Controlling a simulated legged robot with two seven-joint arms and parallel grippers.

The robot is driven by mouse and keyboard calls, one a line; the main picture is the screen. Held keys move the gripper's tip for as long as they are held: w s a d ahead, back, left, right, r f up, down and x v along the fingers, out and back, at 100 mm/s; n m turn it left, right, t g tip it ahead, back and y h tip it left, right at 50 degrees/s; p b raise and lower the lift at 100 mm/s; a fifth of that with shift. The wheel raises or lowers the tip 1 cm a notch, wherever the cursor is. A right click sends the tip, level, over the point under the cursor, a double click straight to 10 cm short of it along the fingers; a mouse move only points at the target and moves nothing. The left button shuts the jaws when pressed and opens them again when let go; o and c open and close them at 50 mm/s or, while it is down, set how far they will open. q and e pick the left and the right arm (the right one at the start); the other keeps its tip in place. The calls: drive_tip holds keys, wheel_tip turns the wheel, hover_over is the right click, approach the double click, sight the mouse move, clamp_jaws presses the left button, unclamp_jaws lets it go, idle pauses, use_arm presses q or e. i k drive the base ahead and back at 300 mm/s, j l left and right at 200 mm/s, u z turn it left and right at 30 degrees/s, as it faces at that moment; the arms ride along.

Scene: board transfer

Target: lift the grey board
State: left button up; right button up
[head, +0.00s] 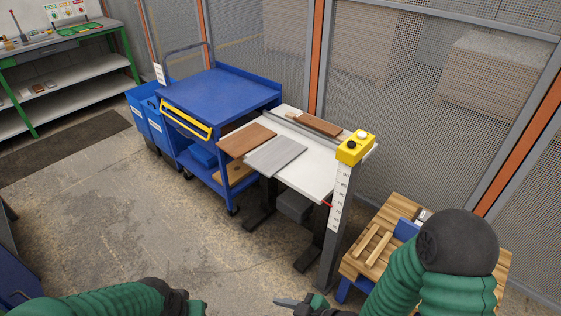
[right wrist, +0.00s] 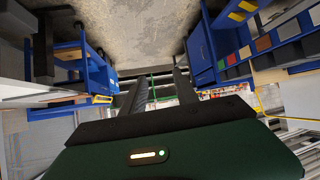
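The grey board (head: 275,157) lies flat on the white-topped table (head: 310,180), between a brown board on its left and the back rail. Its near edge is close to the table's front edge. My right gripper (head: 292,303) is at the bottom of the head view, low in the picture and well apart from the board. The right wrist view shows its two fingers (right wrist: 158,88) spread with nothing between them. My left gripper (head: 195,306) is at the bottom edge of the head view, partly cut off, also far from the board; its fingers are not clear.
A brown board (head: 247,140) lies left of the grey one; another (head: 318,124) lies at the back. A post with a yellow control box (head: 355,147) stands at the table's right corner. A blue cart (head: 222,92) adjoins left. A wooden bench (head: 378,240) stands right.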

sight(269, 160)
drive_tip(key=i+l, duration=0.6)
drive_tip(key=l, duration=0.15)
drive_tip(key=i+l+z, duration=0.1)
drive_tip(key=i+l, duration=0.55)
drive_tip(key=l, duration=0.15)
